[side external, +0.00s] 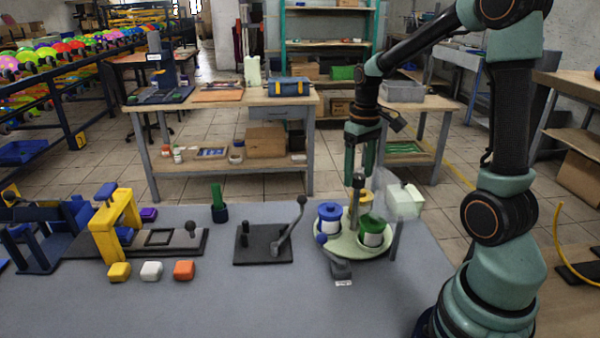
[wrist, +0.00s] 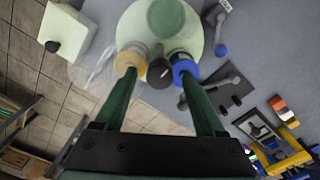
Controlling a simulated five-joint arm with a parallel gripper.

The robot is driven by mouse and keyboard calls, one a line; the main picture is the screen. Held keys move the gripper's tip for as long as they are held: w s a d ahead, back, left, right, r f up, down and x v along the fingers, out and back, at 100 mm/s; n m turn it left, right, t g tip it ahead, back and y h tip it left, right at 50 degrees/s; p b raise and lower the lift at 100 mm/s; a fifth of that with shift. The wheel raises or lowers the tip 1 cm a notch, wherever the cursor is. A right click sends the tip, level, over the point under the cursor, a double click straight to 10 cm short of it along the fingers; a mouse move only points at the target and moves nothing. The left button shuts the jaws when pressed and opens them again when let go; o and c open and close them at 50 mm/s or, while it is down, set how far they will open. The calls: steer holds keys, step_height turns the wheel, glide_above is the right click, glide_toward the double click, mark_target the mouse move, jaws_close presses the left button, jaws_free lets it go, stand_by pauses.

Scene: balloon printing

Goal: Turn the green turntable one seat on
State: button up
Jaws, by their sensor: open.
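The pale green turntable (side external: 343,247) is a round plate on the grey table, also seen in the wrist view (wrist: 133,30). It carries a blue-topped pot (side external: 329,219), a green-topped pot (side external: 373,230) and a yellow-topped pot (side external: 364,199). A post with a dark knob (side external: 358,182) rises at its middle; the knob also shows in the wrist view (wrist: 159,73). My gripper (side external: 359,180) is open above the plate, fingers pointing down. The knob appears between its fingertips (wrist: 158,78); contact cannot be told. A blue-balled lever (side external: 321,239) is at the plate's front left edge.
A clear panel (side external: 384,187) and a pale box (side external: 404,202) stand close behind and right of the turntable. A dark plate with a lever (side external: 264,248) stands left. Farther left are a yellow arch (side external: 105,232) and orange, white and yellow blocks (side external: 184,270). The front table is clear.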

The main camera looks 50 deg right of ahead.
steer(key=shift+f, duration=0.2)
steer(key=shift+c, duration=0.4)
jaws_close()
steer(key=shift+r, duration=0.1)
stand_by(0.9)
